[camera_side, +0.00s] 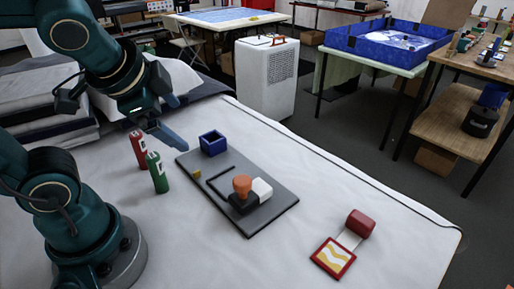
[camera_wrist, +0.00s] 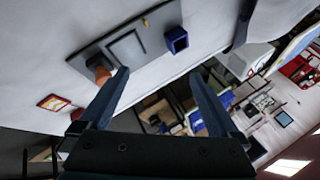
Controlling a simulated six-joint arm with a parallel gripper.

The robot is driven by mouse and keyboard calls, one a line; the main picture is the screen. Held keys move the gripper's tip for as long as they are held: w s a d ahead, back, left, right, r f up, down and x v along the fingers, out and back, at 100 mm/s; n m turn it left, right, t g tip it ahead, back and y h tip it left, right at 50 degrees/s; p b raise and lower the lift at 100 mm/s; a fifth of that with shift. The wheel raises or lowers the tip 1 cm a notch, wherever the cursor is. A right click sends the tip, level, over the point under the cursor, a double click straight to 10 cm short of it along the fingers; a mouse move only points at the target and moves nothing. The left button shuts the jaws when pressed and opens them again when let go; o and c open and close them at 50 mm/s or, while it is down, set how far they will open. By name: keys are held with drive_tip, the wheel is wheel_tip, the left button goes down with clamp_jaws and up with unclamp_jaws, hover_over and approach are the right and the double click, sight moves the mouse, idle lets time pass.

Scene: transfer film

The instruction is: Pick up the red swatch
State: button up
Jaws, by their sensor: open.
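A red-bordered square swatch (camera_side: 333,258) with a yellow and white wave pattern lies flat at the front right of the white table. It also shows at the left in the wrist view (camera_wrist: 53,102). A red roll (camera_side: 360,223) lies behind it, with a pale strip between them. My gripper (camera_side: 172,137) is above the table at the left, beyond the grey board's left end and well away from the swatch. In the wrist view its two fingers (camera_wrist: 159,73) are spread wide with nothing between them.
A dark grey board (camera_side: 265,217) holds a black corner guide, an orange-knobbed tool (camera_side: 242,187) and a white block (camera_side: 262,189). A blue open box (camera_side: 213,143) stands at its far end. Red (camera_side: 138,149) and green (camera_side: 157,173) bottles stand left. The table's right side is mostly clear.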

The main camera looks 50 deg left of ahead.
drive_tip(key=w+r+m+t+y, duration=0.1)
drive_tip(key=w+m+t+y, duration=0.15)
drive_tip(key=w+m, duration=0.7)
drive_tip(key=m+t+h, duration=0.3)
drive_tip(key=m+t, duration=0.2)
drive_tip(key=m, duration=1.2)
hover_over(363, 218)
drive_tip(key=a, duration=0.7)
wheel_tip(363, 218, down, 8)
drive_tip(key=f, duration=0.1)
drive_tip(key=s+d+f+m+h, duration=0.1)
drive_tip(key=d+f, duration=0.1)
drive_tip(key=s+d+f+m, duration=0.1)
drive_tip(key=s+d+f, duration=0.1)
drive_tip(key=f, duration=0.1)
drive_tip(key=s+d+f+m+h, duration=0.1)
drive_tip(key=d+f+m, duration=0.1)
drive_tip(key=d, duration=0.1)
drive_tip(key=shift+s+d+f+h, duration=0.1)
drive_tip(key=shift+s+f+h, duration=0.05)
drive_tip(key=shift+f+h, duration=0.2)
drive_tip(key=shift+x, duration=2.4)
drive_tip(key=shift+r, duration=0.1)
drive_tip(key=c, duration=1.4)
